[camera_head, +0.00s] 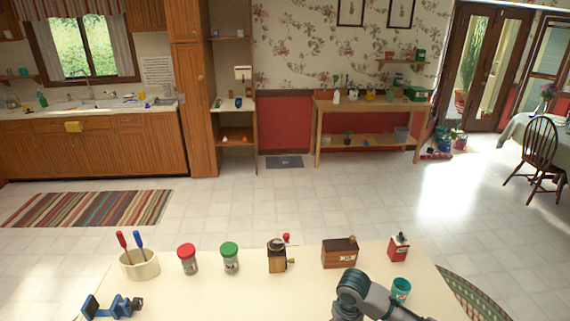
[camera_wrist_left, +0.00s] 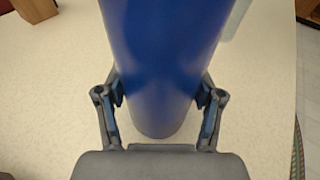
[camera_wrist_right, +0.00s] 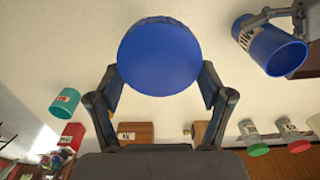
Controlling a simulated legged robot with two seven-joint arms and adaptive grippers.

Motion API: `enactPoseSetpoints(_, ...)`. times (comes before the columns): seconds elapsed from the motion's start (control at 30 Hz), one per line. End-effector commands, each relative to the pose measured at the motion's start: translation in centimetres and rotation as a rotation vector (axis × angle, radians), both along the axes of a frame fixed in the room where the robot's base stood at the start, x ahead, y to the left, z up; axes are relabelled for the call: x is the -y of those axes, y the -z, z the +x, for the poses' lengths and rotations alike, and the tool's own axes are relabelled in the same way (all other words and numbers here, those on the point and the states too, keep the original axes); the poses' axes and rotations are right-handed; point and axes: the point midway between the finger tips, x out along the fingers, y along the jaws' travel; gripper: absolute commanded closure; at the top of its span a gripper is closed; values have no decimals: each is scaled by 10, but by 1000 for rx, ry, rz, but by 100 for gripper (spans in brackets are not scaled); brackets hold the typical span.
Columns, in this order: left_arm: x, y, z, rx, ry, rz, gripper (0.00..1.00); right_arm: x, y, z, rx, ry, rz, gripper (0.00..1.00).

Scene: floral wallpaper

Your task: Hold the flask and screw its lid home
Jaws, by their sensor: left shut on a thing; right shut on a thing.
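The flask is a blue cylinder (camera_wrist_left: 165,50) between the two fingers of my left gripper (camera_wrist_left: 160,98) in the left wrist view. In the right wrist view the flask (camera_wrist_right: 262,48) is at the upper right, tilted, its open mouth uncovered and a pale label on its side. My left gripper's fingers (camera_wrist_right: 285,14) are on it there. The lid is a round blue disc (camera_wrist_right: 160,58), held between the fingers of my right gripper (camera_wrist_right: 160,90), apart from the flask. The head view shows neither flask nor lid, only part of my right arm.
On the cream table (camera_head: 200,297) stand a pot of screwdrivers (camera_head: 140,265), red-lidded (camera_head: 188,262) and green-lidded (camera_head: 230,260) jars, a grinder (camera_head: 277,259), a wooden box (camera_head: 340,254), a red tin (camera_head: 398,248), a teal cup (camera_head: 401,289) and a blue clamp (camera_head: 112,306).

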Motion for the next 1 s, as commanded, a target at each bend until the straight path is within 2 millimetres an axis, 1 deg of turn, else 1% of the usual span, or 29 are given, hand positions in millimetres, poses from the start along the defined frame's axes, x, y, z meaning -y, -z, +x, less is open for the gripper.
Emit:
enactPoseSetpoints(0.17,-1,0,-1,-1,1,-2,66,-3,0,0,0,-2,-2,39)
enactPoseSetpoints(0.27,-2,0,-1,-1,1,-3,66,-17,0,5,0,-30,-2,39)
enactPoseSetpoints(0.37,-4,0,-1,-1,0,-6,66,-49,0,14,1,-99,-4,39)
enactPoseSetpoints(0.4,-5,0,-1,-1,0,-6,66,-66,0,18,0,-136,-5,39)
enactPoseSetpoints(0.47,-5,0,0,-1,0,-6,66,-93,0,24,-1,-199,-9,39)
enactPoseSetpoints(0.5,-6,0,0,-1,0,-6,66,-112,0,28,0,-241,-9,39)
enactPoseSetpoints(0.6,-5,0,-1,0,0,-6,66,-152,-2,35,-1,-341,-11,39)
enactPoseSetpoints(0.7,-3,0,-1,0,0,-4,66,-184,-4,38,-3,-427,-10,39)
enactPoseSetpoints(0.8,-2,0,-1,0,1,-1,66,-205,-6,39,-3,-486,-9,39)
enactPoseSetpoints(0.9,0,0,-1,-1,1,1,66,-214,-8,40,-4,-517,-7,39)
enactPoseSetpoints(1.0,2,0,-1,0,1,1,66,-216,-8,40,-4,-526,-5,39)
